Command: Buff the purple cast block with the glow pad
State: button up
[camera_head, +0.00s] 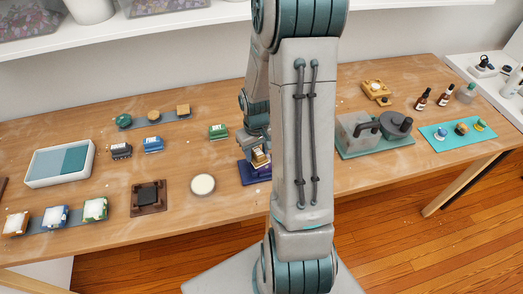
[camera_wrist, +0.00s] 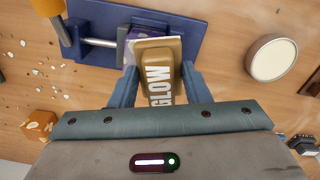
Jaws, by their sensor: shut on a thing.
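My gripper (camera_wrist: 157,85) is shut on the glow pad (camera_wrist: 160,72), a tan block with white GLOW lettering and a paler face at its far end. A small part of the glow pad also shows in the head view (camera_head: 259,157), beside my arm. The purple cast block (camera_wrist: 127,45) shows as a purple edge beside and behind the pad, at the blue vise (camera_wrist: 185,28). The pad hides most of the block, and I cannot tell whether they touch. In the head view the vise (camera_head: 248,174) is partly behind my arm.
A round cream disc (camera_head: 203,185) lies left of the vise. Blue (camera_head: 153,144) and green (camera_head: 218,131) blocks stand behind. A white tray (camera_head: 88,164) and a dark square piece (camera_head: 148,197) are further left. A grey machine (camera_head: 357,132) stands right of my arm.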

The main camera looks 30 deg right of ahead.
notch_tip(320, 180, up, 8)
jog(key=p, duration=0.6)
dwell(0.4)
jog(key=shift+f, duration=0.25)
jog(key=shift+f+b, duration=2.45)
jog(key=shift+f, duration=0.25)
jog(key=shift+f+b, duration=0.95)
jog(key=shift+f, duration=0.15)
jog(key=shift+s+d+r+p, duration=0.1)
jog(key=shift+s+d, duration=0.1)
jog(key=shift+d, duration=0.45)
jog(key=shift+s+d+p, duration=0.1)
jog(key=shift+s+d, duration=0.15)
jog(key=shift+d, duration=0.35)
jog(key=shift+s+d+r+p, duration=0.1)
jog(key=shift+s+d, duration=0.1)
jog(key=shift+d, duration=0.45)
